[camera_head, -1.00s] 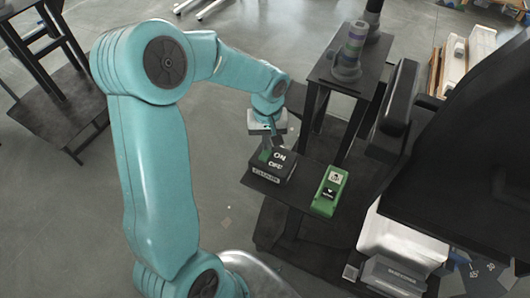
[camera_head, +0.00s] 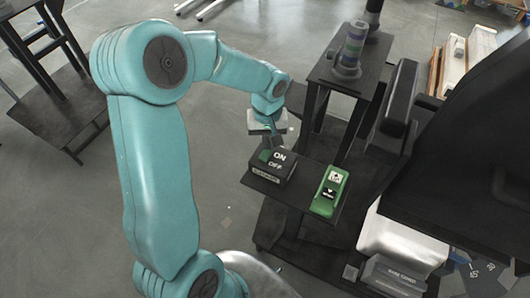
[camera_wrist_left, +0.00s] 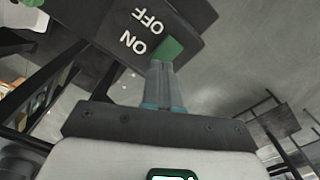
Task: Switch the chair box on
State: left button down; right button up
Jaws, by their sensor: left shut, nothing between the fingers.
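The chair box (camera_head: 284,172) is a black box with white ON and OFF lettering and a green switch part. It sits at the left end of a small dark shelf (camera_head: 300,198) beside the chair. My left gripper (camera_head: 268,146) is shut and empty, its fingers pointing down at the box's far left side by the green part. In the left wrist view, the shut fingertips (camera_wrist_left: 160,66) are right at the edge of the green part (camera_wrist_left: 170,48), beside the lettering on the box (camera_wrist_left: 118,17). I cannot tell whether they touch it. My right gripper is not in view.
A green box (camera_head: 330,190) with a black switch stands on the shelf to the right. The large black chair (camera_head: 455,150) fills the right. Open grey floor lies left of the shelf.

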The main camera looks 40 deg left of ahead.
pick_arm(q)
jog(key=shift+f+b, duration=0.9)
jog(key=shift+f, duration=0.1)
jog(key=shift+r, duration=0.1)
dwell(0.3)
jog(key=shift+r+p, duration=2.4)
jog(key=shift+r, duration=1.15)
jog(key=shift+f, duration=0.1)
jog(key=shift+s, duration=0.15)
